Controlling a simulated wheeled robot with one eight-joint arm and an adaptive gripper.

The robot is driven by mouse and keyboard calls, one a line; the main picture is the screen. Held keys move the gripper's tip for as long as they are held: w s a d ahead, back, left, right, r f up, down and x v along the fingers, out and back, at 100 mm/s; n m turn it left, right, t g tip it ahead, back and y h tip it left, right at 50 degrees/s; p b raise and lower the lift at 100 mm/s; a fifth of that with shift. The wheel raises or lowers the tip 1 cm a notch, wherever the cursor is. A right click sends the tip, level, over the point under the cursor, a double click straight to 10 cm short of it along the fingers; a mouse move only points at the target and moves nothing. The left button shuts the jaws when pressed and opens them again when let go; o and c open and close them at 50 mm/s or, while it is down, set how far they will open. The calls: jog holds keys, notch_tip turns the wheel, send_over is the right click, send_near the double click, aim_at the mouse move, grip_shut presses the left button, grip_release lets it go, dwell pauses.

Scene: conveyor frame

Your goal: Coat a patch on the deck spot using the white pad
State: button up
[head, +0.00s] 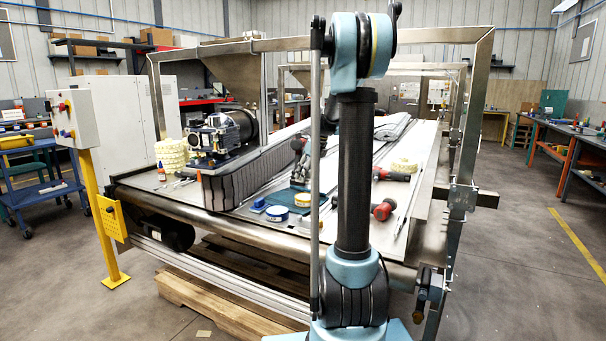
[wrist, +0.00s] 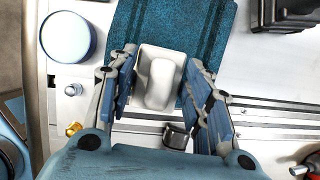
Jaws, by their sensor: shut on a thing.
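The white pad (wrist: 160,78) shows in the wrist view as a pale rounded block with a raised middle. My gripper (wrist: 160,72) is shut on it, one blue-padded finger on each side. A dark teal ribbed mat (wrist: 172,22) lies beneath and beyond the pad; whether the pad touches it I cannot tell. In the head view my gripper (head: 300,184) is small, over the deck near the teal mat (head: 284,197), and the pad cannot be made out. No separately marked deck spot can be made out.
A round tin with a pale blue lid (wrist: 68,37) stands left of the mat in the wrist view. A motor unit (head: 222,132) stands at the left.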

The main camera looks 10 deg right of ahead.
jog(key=shift+d, duration=0.1)
dwell(0.3)
jog(key=shift+a+f, duration=0.2)
jog(key=shift+f, duration=0.25)
jog(key=shift+s+f, duration=0.1)
jog(key=shift+f, duration=2.5)
jog(key=shift+f, duration=0.45)
jog(key=shift+r, duration=3.5)
jog(key=shift+d, duration=0.1)
